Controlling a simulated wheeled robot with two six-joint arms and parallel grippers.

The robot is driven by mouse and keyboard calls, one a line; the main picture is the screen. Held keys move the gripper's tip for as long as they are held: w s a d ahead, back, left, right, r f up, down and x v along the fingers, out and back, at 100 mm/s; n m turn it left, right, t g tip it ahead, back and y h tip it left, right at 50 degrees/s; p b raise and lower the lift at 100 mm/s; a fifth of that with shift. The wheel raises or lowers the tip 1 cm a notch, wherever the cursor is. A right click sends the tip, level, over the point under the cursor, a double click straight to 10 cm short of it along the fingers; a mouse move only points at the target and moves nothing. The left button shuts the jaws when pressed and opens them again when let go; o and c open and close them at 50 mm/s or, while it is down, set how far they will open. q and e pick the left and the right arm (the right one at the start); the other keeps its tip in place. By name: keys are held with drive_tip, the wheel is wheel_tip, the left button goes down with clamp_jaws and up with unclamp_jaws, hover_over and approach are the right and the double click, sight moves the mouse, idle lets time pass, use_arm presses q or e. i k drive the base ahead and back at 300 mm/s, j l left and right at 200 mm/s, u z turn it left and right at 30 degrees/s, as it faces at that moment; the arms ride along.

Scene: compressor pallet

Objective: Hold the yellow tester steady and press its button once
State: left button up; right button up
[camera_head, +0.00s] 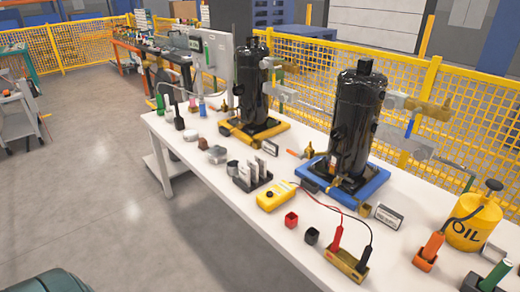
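The yellow tester (275,197) lies flat near the front edge of the white table (222,196), about mid-length. It has a light patch on its upper face; its button is too small to make out. A red and a black lead run from it to a red probe (337,238) and a black probe (364,256), which stand in a brass-coloured holder (347,266) to its right.
Two black compressors (357,125) (251,85) stand behind the tester on blue and yellow bases. A dark card rack (250,177) is just left of it. Red (291,220) and black (312,236) cups stand to its front right. A yellow oil can (472,222) is at right.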

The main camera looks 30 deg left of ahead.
sight(283, 191)
drive_tip(key=j+z, duration=0.2)
drive_tip(key=j, duration=0.4)
drive_tip(key=i+j+z, duration=0.1)
drive_tip(key=j+z, duration=0.15)
drive_tip(key=j, duration=0.35)
drive_tip(key=j+z, duration=0.2)
drive_tip(key=j, duration=0.4)
drive_tip(key=k+j+z, duration=0.1)
drive_tip(key=j+z, duration=0.15)
drive_tip(key=j, duration=0.35)
drive_tip(key=k+j+z, duration=0.2)
drive_tip(key=j, duration=0.4)
drive_tip(key=i, duration=0.05)
